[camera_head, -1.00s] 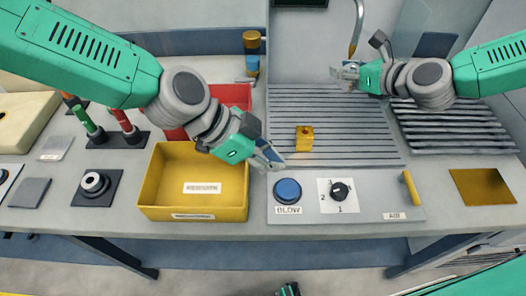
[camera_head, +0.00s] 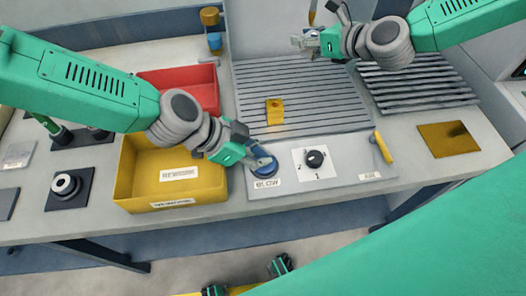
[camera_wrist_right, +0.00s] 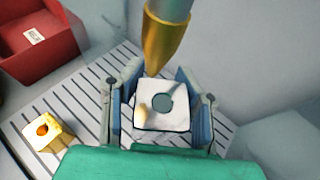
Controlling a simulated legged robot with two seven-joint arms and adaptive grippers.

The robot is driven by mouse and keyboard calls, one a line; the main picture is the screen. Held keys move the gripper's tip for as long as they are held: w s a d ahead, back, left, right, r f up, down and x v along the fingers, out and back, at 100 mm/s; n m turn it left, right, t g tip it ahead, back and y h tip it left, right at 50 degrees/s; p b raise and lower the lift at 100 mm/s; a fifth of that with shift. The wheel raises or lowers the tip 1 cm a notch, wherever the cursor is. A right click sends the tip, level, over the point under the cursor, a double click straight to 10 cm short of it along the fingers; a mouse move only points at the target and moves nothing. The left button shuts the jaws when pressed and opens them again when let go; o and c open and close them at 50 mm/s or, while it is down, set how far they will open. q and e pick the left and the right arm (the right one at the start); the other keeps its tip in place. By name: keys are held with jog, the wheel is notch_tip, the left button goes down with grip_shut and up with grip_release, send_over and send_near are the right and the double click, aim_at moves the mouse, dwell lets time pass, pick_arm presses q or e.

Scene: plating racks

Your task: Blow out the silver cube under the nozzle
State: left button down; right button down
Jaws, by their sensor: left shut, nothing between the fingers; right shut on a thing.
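The silver cube (camera_wrist_right: 178,119), with a round hole in its top face, is between the blue-grey fingers of my right gripper (camera_wrist_right: 160,100), which is shut on it. The brass-tipped nozzle (camera_wrist_right: 168,45) points down just above and behind the cube in the right wrist view. In the head view my right gripper (camera_head: 303,43) is below the nozzle (camera_head: 312,14), and the cube is too small to make out. My left gripper (camera_head: 263,162) is shut and empty, its tips at the blue BLOW button (camera_head: 268,151). I cannot tell whether the button is pressed.
A brass cube (camera_head: 275,116) stands on the slatted rack (camera_head: 310,95). A dial (camera_head: 315,158) and a yellow AIR lever (camera_head: 382,147) are right of the button. A yellow rework bin (camera_head: 178,193) and a red bin (camera_head: 200,83) lie left. A gold plate (camera_head: 448,139) is at right.

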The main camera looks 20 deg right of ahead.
pick_arm(q)
jog(key=shift+a+f, duration=0.3)
jog(key=shift+f, duration=0.6)
jog(key=shift+s+a+f, duration=0.1)
jog(key=shift+s+a, duration=0.1)
jog(key=shift+a, duration=0.05)
pick_arm(e)
jog(key=shift+s+a+r, duration=0.15)
jog(key=shift+a+r, duration=0.1)
jog(key=shift+a, duration=0.2)
pick_arm(q)
jog(key=shift+d+f, duration=0.15)
jog(key=shift+d, duration=0.15)
pick_arm(e)
jog(key=shift+d+f, duration=0.15)
jog(key=shift+d, duration=0.1)
pick_arm(q)
jog(key=shift+a, duration=0.1)
pick_arm(e)
jog(key=shift+a, duration=0.1)
pick_arm(q)
jog(key=r, duration=0.4)
jog(key=shift+w+d, duration=0.2)
jog(key=shift+w, duration=0.1)
jog(key=v, duration=1)
jog(key=shift+r, duration=0.3)
